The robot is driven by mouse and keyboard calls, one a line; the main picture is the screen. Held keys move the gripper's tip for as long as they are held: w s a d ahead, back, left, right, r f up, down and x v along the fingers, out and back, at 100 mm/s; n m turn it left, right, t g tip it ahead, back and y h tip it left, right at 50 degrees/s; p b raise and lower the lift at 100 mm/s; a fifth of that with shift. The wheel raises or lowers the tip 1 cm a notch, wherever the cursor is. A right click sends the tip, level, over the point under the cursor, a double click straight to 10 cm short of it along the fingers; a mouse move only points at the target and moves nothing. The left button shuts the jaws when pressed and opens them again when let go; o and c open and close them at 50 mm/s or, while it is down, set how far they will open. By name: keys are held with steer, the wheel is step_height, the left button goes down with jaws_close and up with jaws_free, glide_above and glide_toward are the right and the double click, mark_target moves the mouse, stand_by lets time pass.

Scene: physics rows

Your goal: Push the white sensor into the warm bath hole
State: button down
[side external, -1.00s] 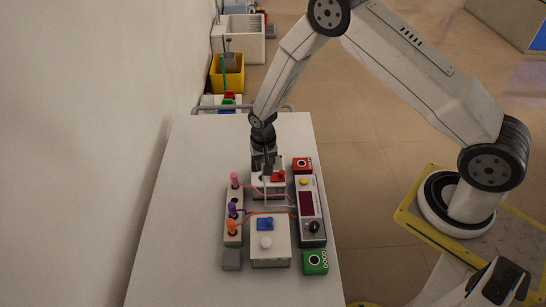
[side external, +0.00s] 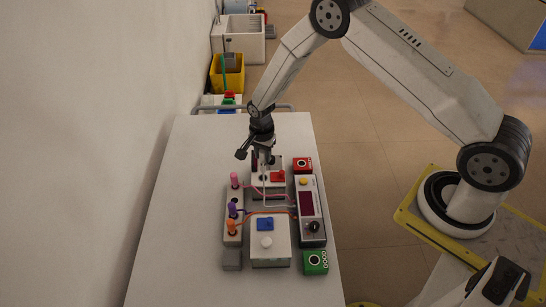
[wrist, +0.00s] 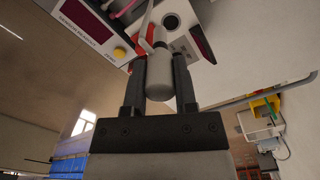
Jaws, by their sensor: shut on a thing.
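My gripper (side external: 262,163) is over the far white box with the red tag (side external: 278,176). In the wrist view my gripper (wrist: 158,85) is shut on the white sensor (wrist: 158,73), a pale thick cylinder with a thin white cable. A dark round hole (wrist: 170,21) shows in the top of a white box just beyond the sensor. The sensor looks apart from the hole, but the gap is hard to judge. In the side view the sensor is too small to make out.
A near white box (side external: 270,255) has a blue tag and a round white knob. A rack (side external: 233,222) with pink, purple and orange handles stands left. A meter (side external: 312,212) stands right, between red and green blocks. Cables cross between them. The table's left side is clear.

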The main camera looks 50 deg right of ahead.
mark_target(263, 171)
steer(key=shift+w+d+f+m, duration=0.3)
steer(key=shift+w+f+m, duration=0.1)
steer(key=shift+f+m, duration=0.65)
steer(key=shift+w+d+f+m, duration=0.25)
steer(key=shift+w+f+m, duration=0.1)
steer(key=shift+f+m, duration=0.7)
steer(key=shift+w+d+f+m, duration=0.3)
steer(key=shift+w+f+m, duration=0.1)
steer(key=shift+f+m, duration=0.6)
steer(key=shift+f, duration=2.7)
stand_by(2.0)
